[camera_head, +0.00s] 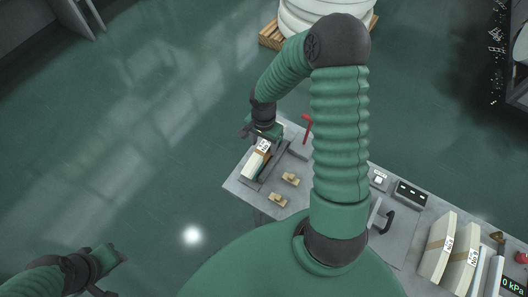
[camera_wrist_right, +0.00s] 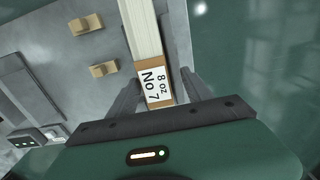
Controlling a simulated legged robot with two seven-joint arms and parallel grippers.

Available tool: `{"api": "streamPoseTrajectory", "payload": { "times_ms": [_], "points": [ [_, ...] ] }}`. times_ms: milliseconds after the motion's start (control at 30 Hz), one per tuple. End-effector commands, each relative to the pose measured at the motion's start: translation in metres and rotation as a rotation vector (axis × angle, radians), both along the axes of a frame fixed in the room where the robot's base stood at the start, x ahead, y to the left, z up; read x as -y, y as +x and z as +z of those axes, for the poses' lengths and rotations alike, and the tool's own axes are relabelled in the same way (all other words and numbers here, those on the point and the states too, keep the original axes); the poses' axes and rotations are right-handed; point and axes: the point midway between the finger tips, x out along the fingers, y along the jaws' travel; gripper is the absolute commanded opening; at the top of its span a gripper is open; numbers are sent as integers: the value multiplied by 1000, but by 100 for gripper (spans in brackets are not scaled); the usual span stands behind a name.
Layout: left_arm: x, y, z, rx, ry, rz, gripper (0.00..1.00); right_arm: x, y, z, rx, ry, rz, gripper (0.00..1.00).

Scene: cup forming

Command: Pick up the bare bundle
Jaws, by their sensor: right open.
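A long cream bundle (camera_head: 258,163) with a brown band and a white label lies at the left end of the grey table (camera_head: 236,186). In the right wrist view the bundle (camera_wrist_right: 143,28) runs away from me, and its label reads "8 oz No 7". My right gripper (camera_head: 262,130) is at the labelled end of the bundle. Its two fingers (camera_wrist_right: 157,84) are open, one on each side of that end, with gaps visible. My left gripper (camera_head: 112,262) is at the lower left, away from the table; its jaw opening is unclear.
Two small tan blocks (camera_head: 284,188) lie right of the bundle. A red handle (camera_head: 307,128) stands behind it. Larger labelled bundles (camera_head: 435,247) and a kPa gauge (camera_head: 514,284) are at the table's right. Open green floor lies left.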

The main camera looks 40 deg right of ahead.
Motion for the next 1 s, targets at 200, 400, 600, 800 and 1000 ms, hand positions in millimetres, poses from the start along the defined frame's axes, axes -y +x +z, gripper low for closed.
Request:
{"api": "streamPoseTrajectory", "payload": {
  "times_ms": [200, 400, 600, 800, 1000],
  "points": [
    [0, 0, 3, 0, 0, 1, 36, 0, -3, -37, -3, 3, 0, 58],
    [0, 0, 3, 0, 0, 0, 36, 1, -1, -41, -1, 1, 0, 58],
    [0, 0, 3, 0, 0, 0, 36, 1, -2, -41, -1, 1, 0, 39],
    [0, 0, 3, 0, 0, 0, 36, 1, -2, -40, -1, 1, 0, 12],
    [0, 0, 3, 0, 0, 0, 36, 1, -2, -40, -1, 1, 0, 0]
  ]
}}
